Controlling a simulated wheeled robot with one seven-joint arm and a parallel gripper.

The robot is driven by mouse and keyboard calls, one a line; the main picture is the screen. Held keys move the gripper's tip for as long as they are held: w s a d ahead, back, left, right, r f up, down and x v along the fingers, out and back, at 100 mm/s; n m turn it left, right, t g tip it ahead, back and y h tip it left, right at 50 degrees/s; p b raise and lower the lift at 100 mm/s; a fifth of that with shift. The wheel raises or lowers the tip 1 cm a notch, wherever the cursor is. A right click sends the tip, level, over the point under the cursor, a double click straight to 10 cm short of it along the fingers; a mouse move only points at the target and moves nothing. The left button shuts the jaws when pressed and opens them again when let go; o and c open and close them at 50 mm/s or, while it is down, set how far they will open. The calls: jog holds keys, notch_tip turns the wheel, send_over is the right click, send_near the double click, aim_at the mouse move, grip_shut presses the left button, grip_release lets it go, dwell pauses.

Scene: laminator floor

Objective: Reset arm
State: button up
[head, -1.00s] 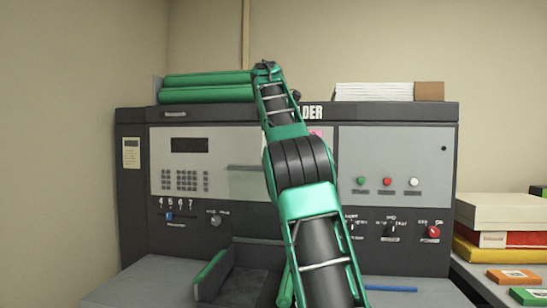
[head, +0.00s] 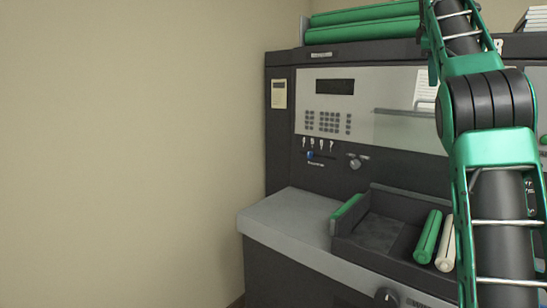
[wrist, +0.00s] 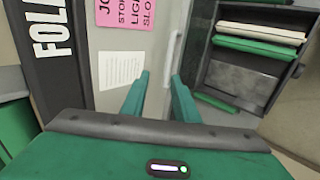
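My gripper (wrist: 160,76) shows in the wrist view with its two green fingers apart and nothing between them. It points at the grey front of the laminator (head: 385,125); a pink sign (wrist: 126,12), a white note (wrist: 121,69) and a pale handle bar (wrist: 174,58) lie beyond the fingertips. In the head view my arm rises along the right side and leaves the picture at the top, so the gripper is out of that view.
A dark tray (head: 372,232) on the machine's ledge holds a green roll (head: 428,237) and a cream roll (head: 446,247). Larger green rolls (head: 362,28) lie on top of the machine. A grey side shelf (head: 290,218) is bare. Plain wall fills the left.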

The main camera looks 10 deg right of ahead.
jog(key=s+a+f+m+g+y, duration=0.25)
jog(key=s+f+m, duration=0.45)
jog(key=s+f, duration=0.75)
jog(key=s+a+f+m+g+y, duration=0.1)
jog(key=s+a+f+m, duration=0.1)
jog(key=s+a+f, duration=0.4)
jog(key=s+a+f+m+y, duration=0.1)
jog(key=s+a+f+m, duration=0.2)
jog(key=s+f, duration=0.9)
jog(key=s+a+f+m+g+y, duration=0.1)
jog(key=s+a+f+m+y, duration=0.1)
jog(key=s+a+f, duration=0.7)
notch_tip(320, 180, down, 6)
jog(key=shift+s+f+g, duration=0.1)
jog(key=shift+s+g, duration=0.2)
jog(key=shift+g, duration=0.05)
jog(key=shift+w+d+f, duration=0.1)
jog(key=shift+w+f, duration=0.15)
jog(key=shift+w, duration=0.35)
jog(key=shift+o, duration=0.2)
